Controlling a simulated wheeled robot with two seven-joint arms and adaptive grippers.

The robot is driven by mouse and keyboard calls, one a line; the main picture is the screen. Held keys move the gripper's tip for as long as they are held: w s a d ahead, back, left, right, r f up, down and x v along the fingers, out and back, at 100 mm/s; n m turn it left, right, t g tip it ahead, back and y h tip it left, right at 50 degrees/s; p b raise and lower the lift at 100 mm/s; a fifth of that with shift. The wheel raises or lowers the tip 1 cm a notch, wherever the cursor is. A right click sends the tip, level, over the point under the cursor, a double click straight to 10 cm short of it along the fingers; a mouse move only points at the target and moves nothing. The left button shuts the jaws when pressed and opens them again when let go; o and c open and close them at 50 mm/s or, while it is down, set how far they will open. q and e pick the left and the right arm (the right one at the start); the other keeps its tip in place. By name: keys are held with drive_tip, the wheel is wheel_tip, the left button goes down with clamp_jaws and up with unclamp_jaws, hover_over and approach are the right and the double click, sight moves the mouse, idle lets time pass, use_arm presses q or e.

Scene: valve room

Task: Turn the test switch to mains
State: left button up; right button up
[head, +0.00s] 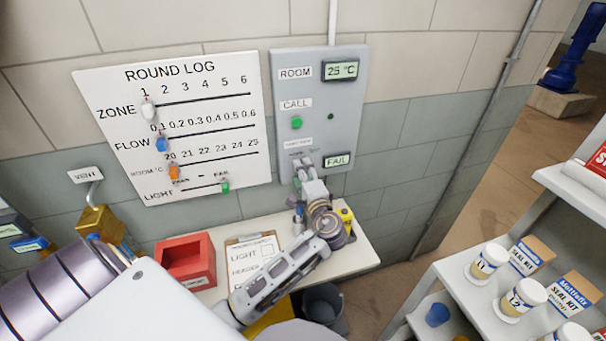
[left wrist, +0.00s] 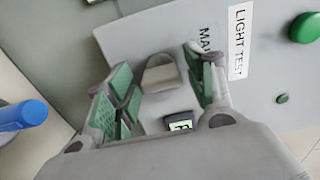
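The grey wall panel (head: 349,110) carries the test switch, which my gripper hides in the head view. In the left wrist view the switch is a beige-grey knob (left wrist: 160,73) beside a partly covered label starting "MA" (left wrist: 205,38) and a "LIGHT TEST" label (left wrist: 240,40). My left gripper (head: 303,167) is at the panel's lower part. Its green-padded fingers are open on either side of the knob, with visible gaps, so no grip shows. The panel's lower display (head: 338,160) reads FAIL. My right gripper is not in view.
A green call button (head: 297,122) and a 25 °C display (head: 340,70) sit higher on the panel. The round log board (head: 200,90) hangs to its left. Below are a red tray (head: 170,250), a clipboard (head: 245,243) and a dark bucket (head: 335,300). Shelves with jars (head: 488,262) stand right.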

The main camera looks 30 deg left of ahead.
use_arm(q)
drive_tip(key=v, duration=1.2)
idle(0.4)
idle(0.6)
